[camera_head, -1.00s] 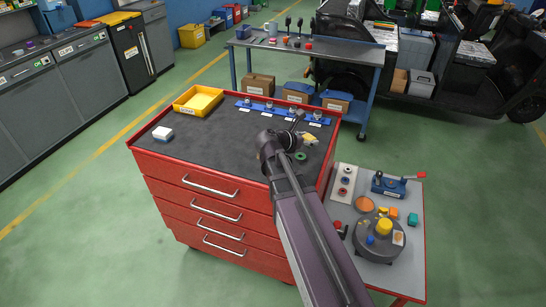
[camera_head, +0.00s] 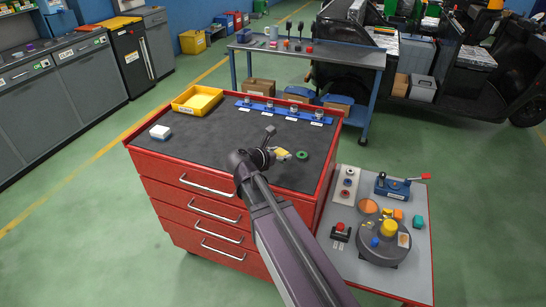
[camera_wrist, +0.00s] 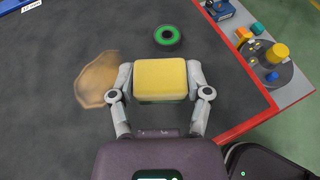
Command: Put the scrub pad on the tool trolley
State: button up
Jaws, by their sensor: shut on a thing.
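A yellow block-shaped pad (camera_wrist: 160,76) sits between the two grey fingers of my gripper (camera_wrist: 160,86) in the wrist view. The gripper is shut on it. In the head view my gripper (camera_head: 268,153) is over the dark top of the red drawer cabinet (camera_head: 215,150), near its front right. A small yellowish patch shows at its tip there; I cannot tell whether this is the pad or the tan cloth-like piece (camera_wrist: 98,80) lying on the top. The gap between pad and top is hard to judge.
A green-and-black ring (camera_head: 302,155) lies on the top near the gripper. A white-and-blue block (camera_head: 160,132), a yellow tray (camera_head: 197,100) and a blue rack (camera_head: 285,110) stand there too. A grey side table (camera_head: 340,268) is crowded. A blue-legged wheeled table (camera_head: 362,58) stands behind.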

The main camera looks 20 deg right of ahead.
jog(key=shift+w, duration=0.15)
jog(key=b, duration=0.1)
send_over(255, 142)
jog(key=s, duration=0.5)
jog(key=shift+w+f, duration=0.25)
jog(key=shift+f, duration=0.45)
jog(key=shift+w+a, duration=0.1)
jog(key=shift+w, duration=0.05)
jog(key=shift+w+a, duration=0.1)
jog(key=shift+w, duration=0.15)
jog(key=shift+w+a+f+b, duration=0.1)
jog(key=shift+w+f+b, duration=0.15)
jog(key=shift+f+b, duration=1.6)
jog(key=shift+b, duration=0.2)
jog(key=shift+f, duration=0.2)
jog(key=o, duration=1.1)
jog(key=shift+r, duration=0.1)
jog(key=shift+c, duration=0.2)
